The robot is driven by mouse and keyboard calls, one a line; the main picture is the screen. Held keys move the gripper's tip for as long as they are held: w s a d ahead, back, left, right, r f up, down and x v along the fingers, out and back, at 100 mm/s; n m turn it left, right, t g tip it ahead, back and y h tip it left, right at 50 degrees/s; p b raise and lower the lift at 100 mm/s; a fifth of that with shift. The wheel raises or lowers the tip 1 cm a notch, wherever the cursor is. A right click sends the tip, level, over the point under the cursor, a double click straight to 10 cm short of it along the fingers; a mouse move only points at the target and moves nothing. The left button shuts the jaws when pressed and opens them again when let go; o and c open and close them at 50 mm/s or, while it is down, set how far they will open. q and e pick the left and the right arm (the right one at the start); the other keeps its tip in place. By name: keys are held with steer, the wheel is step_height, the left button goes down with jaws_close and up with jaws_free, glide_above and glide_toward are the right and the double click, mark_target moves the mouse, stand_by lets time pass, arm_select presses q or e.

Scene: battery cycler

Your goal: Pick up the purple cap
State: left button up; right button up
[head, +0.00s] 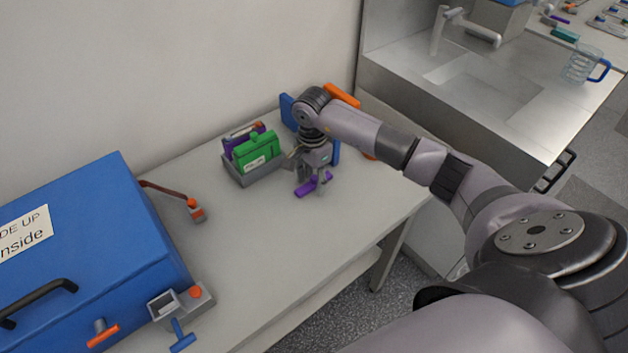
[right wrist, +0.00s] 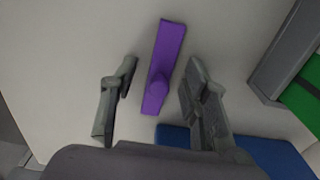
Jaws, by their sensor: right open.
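The purple cap (head: 314,184) lies on the grey table toward its far right part. It is a flat bar with a small round knob. In the right wrist view the purple cap (right wrist: 164,66) lies between and beyond the fingers. My right gripper (head: 311,188) points down just above the cap, and part of the cap is hidden behind it. In the right wrist view the right gripper (right wrist: 157,92) is open, with a finger on each side of the cap and visible gaps to it. My left gripper is not in view.
A grey holder (head: 240,179) with green and purple items stands left of my right gripper. Blue panels (head: 288,112) are behind it. A large blue box (head: 80,230) fills the left side. The table's middle is clear.

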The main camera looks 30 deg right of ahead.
steer(key=c, duration=1)
steer(key=shift+o, duration=0.2)
